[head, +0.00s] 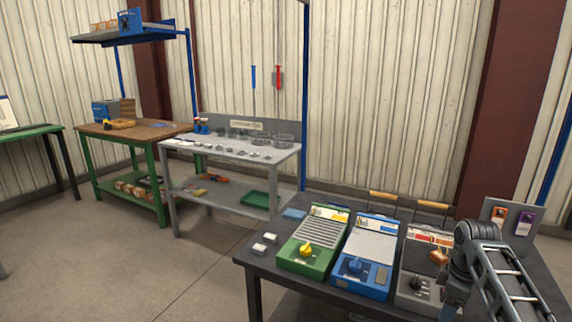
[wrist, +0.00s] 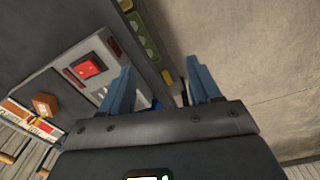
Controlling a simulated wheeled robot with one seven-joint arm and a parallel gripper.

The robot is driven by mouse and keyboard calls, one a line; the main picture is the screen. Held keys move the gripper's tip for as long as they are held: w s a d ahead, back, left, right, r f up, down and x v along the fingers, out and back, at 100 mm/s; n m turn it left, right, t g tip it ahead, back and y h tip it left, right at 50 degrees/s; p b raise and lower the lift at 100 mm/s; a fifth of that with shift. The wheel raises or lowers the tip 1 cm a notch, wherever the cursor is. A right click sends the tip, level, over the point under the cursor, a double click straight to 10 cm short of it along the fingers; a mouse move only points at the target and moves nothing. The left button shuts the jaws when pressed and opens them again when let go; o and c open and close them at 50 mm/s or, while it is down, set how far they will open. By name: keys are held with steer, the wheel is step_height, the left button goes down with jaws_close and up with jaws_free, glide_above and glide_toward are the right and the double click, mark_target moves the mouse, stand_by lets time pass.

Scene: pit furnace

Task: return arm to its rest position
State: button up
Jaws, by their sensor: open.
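My gripper (wrist: 163,84) shows in the wrist view with its two blue fingers spread apart and nothing between them. It is above the near edge of the dark table, close to a grey control box with a red switch (wrist: 90,67). In the head view my arm comes in from the lower right, bent over the grey box (head: 415,287). The arm hides part of this box, and the fingertips cannot be made out clearly there.
A green box (head: 313,240) and a blue box (head: 364,255) stand left of the grey box on the dark table (head: 262,262). A small panel (head: 508,222) stands at the back right. A grey bench (head: 240,148) stands farther back. Open floor (head: 130,270) lies to the left.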

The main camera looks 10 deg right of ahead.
steer(key=s+a+f+m+t, duration=0.1)
steer(key=s+a+f+t, duration=0.1)
steer(key=s+a+f, duration=0.35)
steer(key=s+a+f+m+t, duration=0.1)
steer(key=s+a+f+t, duration=0.15)
steer(key=a+f, duration=0.6)
steer(key=s+a+m+t, duration=0.25)
steer(key=s+a, duration=0.55)
steer(key=s, duration=0.5)
steer(key=s+a+r+m+t, duration=0.1)
steer(key=s+a+r+t, duration=0.15)
steer(key=s, duration=0.65)
steer(key=s+r+m+t, duration=0.1)
steer(key=s+r, duration=0.4)
steer(key=r, duration=0.3)
steer(key=s+r+t, duration=0.2)
steer(key=s+r, duration=0.4)
steer(key=r, duration=0.3)
steer(key=s+r+m+t, duration=0.1)
steer(key=s+r+t, duration=0.1)
steer(key=s+r, duration=0.3)
step_height(320, 180, up, 3)
steer(key=shift+s+d+r+m, duration=0.2)
steer(key=shift+s+m, duration=0.1)
steer(key=shift+m, duration=0.05)
